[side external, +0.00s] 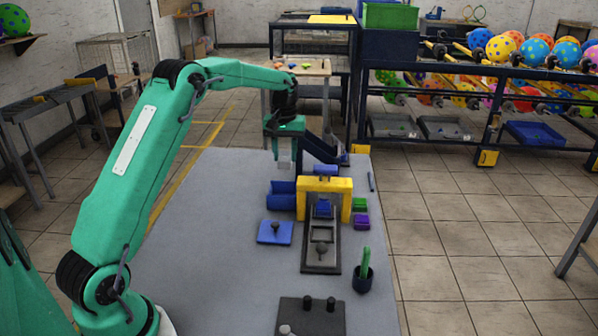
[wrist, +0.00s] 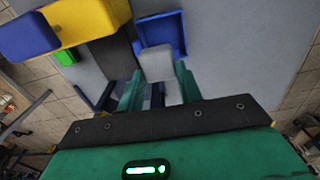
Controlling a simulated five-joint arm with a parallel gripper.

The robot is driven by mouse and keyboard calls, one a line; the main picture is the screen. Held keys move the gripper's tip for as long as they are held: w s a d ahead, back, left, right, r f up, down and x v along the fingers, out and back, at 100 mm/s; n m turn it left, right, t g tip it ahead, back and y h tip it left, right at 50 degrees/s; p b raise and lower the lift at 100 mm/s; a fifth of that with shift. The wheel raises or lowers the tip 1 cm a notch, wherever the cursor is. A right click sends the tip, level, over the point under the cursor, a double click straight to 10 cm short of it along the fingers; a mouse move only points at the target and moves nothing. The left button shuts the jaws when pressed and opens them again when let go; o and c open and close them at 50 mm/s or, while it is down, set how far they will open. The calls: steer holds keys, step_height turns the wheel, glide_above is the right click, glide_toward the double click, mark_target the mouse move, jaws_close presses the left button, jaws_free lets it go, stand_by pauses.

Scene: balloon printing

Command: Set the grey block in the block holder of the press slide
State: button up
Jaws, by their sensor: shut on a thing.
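My gripper (side external: 284,152) is shut on the grey block (side external: 284,165), above the back part of the table and left of the yellow press (side external: 326,185). In the wrist view the grey block (wrist: 157,62) sits between the two green fingers of my gripper (wrist: 158,74). The dark press slide (side external: 321,262) runs out from under the press arch toward the front. A grey frame on it, which looks like the block holder (side external: 322,234), appears empty, with a round knob just in front. The block is apart from the slide.
A blue open tray (side external: 281,194) stands left of the press and beyond the block in the wrist view (wrist: 181,33). Green (side external: 360,204) and purple (side external: 361,222) pieces lie right of the press. A blue knobbed plate (side external: 275,232) and a dark cup (side external: 362,280) stand nearby. The left table is clear.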

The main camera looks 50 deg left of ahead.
mark_target(285, 158)
step_height(285, 158, up, 8)
steer(key=s+d, duration=0.2)
steer(key=d, duration=0.8)
steer(key=s+d, duration=0.2)
steer(key=d, duration=0.8)
step_height(285, 158, down, 11)
steer(key=shift+w+a+f, duration=0.15)
steer(key=shift+w+f, duration=0.05)
steer(key=shift+w, duration=0.05)
steer(key=shift+f, duration=0.25)
steer(key=shift+f, duration=2.2)
steer(key=shift+f, duration=1)
stand_by(0.4)
steer(key=o, duration=1.3)
